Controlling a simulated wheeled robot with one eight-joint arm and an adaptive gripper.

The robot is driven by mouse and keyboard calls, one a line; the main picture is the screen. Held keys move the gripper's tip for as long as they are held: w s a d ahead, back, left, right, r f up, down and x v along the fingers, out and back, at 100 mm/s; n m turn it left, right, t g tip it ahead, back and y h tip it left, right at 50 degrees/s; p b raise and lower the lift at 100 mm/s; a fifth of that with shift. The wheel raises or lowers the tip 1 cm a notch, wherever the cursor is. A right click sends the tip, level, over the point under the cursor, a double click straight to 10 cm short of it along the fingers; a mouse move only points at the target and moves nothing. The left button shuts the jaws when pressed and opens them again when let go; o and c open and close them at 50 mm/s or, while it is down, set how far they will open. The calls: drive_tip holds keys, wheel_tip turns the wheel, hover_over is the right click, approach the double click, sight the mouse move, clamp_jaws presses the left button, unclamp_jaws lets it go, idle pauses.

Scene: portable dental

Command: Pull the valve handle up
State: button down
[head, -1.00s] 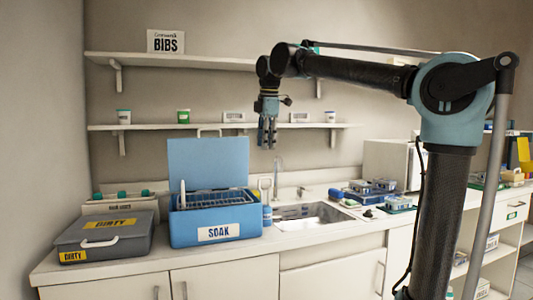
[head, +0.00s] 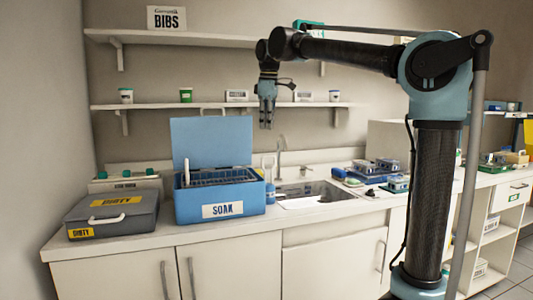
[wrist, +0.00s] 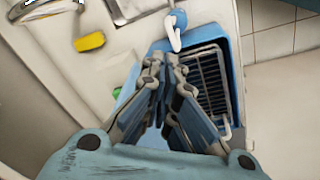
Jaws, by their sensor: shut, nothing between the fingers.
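I cannot tell for sure which part is the valve handle. A tall metal tap (head: 281,150) stands behind the sink, with a small lever-like fitting (head: 306,169) to its right. A white unit with teal knobs (head: 125,173) stands at the back left of the counter. My gripper (head: 267,126) points down above the counter, between the blue soak box and the tap, clear of both. In the wrist view my gripper (wrist: 163,62) is shut and empty, its fingers angled together over the edge of the blue box.
The blue soak box (head: 218,211) has its lid raised and a wire basket (wrist: 208,80) inside. A blue bottle (head: 270,193) stands beside it. A grey dirty box (head: 112,222) is at the left. The lower shelf (head: 215,106) runs behind my gripper. Trays (head: 397,183) sit right of the sink (head: 312,193).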

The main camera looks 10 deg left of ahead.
drive_tip(key=w+a+f+m, duration=0.2)
drive_tip(key=w+f+m, duration=0.25)
drive_tip(key=m, duration=0.65)
wheel_tip(320, 180, down, 7)
drive_tip(key=s+d, duration=0.1)
drive_tip(key=s, duration=0.1)
drive_tip(key=shift+g, duration=0.4)
drive_tip(key=shift+s+r, duration=0.1)
drive_tip(key=shift+s+d+r, duration=0.2)
drive_tip(key=shift+r, duration=0.4)
